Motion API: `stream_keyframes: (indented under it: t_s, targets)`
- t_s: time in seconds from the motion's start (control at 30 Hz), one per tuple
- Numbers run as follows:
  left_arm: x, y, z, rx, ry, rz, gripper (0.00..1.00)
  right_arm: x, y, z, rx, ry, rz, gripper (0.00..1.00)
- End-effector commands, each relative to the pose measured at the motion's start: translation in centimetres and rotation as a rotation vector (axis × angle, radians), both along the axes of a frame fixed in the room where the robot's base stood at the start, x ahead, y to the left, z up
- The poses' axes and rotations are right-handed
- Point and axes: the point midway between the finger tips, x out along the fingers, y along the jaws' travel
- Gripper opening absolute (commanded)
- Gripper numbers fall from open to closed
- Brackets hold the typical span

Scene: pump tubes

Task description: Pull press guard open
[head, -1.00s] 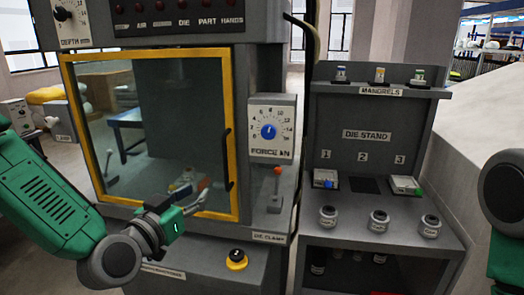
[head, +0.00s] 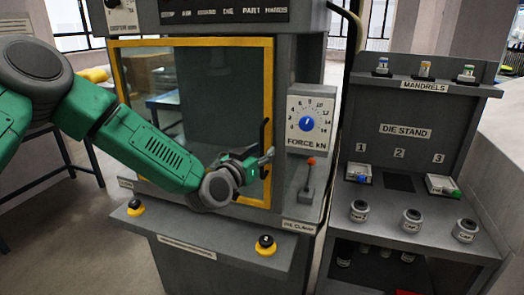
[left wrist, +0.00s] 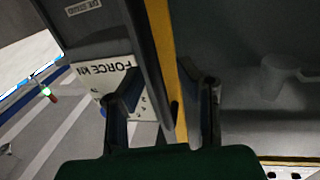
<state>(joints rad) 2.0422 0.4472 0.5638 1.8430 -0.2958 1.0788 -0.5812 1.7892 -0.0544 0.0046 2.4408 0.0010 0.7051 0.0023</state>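The press guard (head: 268,80) is a clear panel in a yellow frame on the press front, and it appears closed. Its black handle (head: 265,133) is upright on the right frame edge. My left gripper (head: 266,162) is at the lower part of this handle. In the left wrist view the fingers (left wrist: 163,98) are spread apart, with the yellow frame edge (left wrist: 188,100) and a small dark piece, perhaps the handle, showing between them. I cannot tell whether they touch it. My right gripper is out of view.
The force dial box (head: 308,118) and the red-knobbed die clamp lever (head: 308,178) stand right of the guard. Two yellow-ringed black buttons (head: 265,245) sit on the front ledge. The die stand (head: 402,155) is at right.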

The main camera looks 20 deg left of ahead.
Motion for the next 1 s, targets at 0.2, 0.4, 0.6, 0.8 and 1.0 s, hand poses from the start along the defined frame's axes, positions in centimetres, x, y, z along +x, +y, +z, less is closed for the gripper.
stream_keyframes:
  t_s: [0.2,0.4,0.6,0.8,1.0]
  targets:
    - [0.1,-0.1,0.0,0.0,0.001,0.0,0.31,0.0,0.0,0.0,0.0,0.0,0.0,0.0]
    - [0.1,-0.1,0.0,0.001,0.001,-0.001,0.0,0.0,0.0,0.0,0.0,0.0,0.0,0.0]
    - [0.0,-0.1,0.0,0.0,0.0,-0.002,0.0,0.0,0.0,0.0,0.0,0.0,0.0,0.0]
    - [-1.6,0.2,0.0,0.001,0.001,-0.034,0.0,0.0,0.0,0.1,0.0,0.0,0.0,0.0]
    - [-6.1,1.0,0.1,-0.001,0.002,-0.13,0.0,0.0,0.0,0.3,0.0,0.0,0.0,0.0]
